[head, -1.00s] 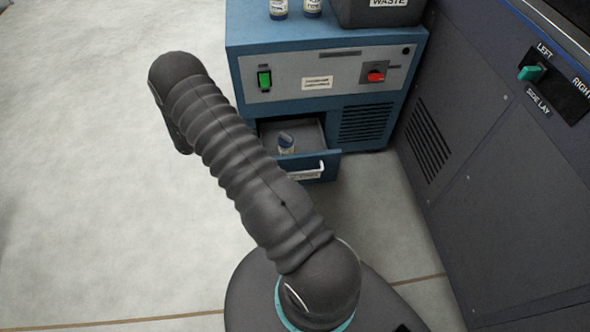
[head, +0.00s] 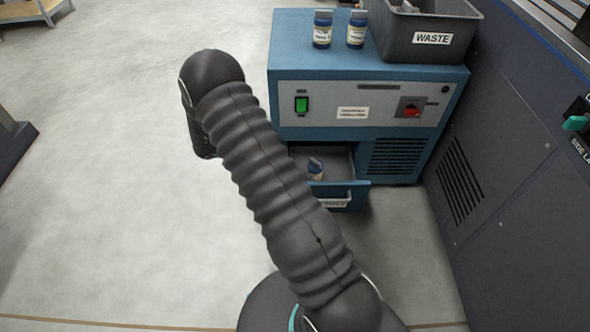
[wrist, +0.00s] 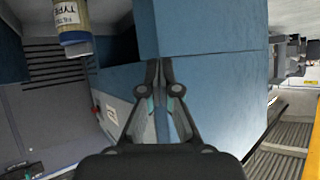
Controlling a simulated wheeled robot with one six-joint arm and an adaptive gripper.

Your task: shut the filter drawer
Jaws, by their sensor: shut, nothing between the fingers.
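The filter drawer (head: 358,198) is low in the blue cabinet (head: 285,55) and stands open in the head view. A small bottle with a blue cap (head: 315,171) is inside it. My arm hides the drawer's left part. In the head view my gripper is hidden by my arm. In the wrist view my gripper (wrist: 160,64) is shut and empty, with its fingertips in front of a blue panel (wrist: 200,28). I cannot tell whether they touch it, or whether it is the drawer. A labelled bottle (wrist: 74,24) is at the upper left there.
Two bottles (head: 322,30) and a dark waste bin (head: 432,54) stand on the cabinet top. The cabinet front has a green switch (head: 302,104) and a red knob (head: 411,112). A dark machine (head: 510,190) stands close on the right. The floor (head: 110,180) on the left is clear.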

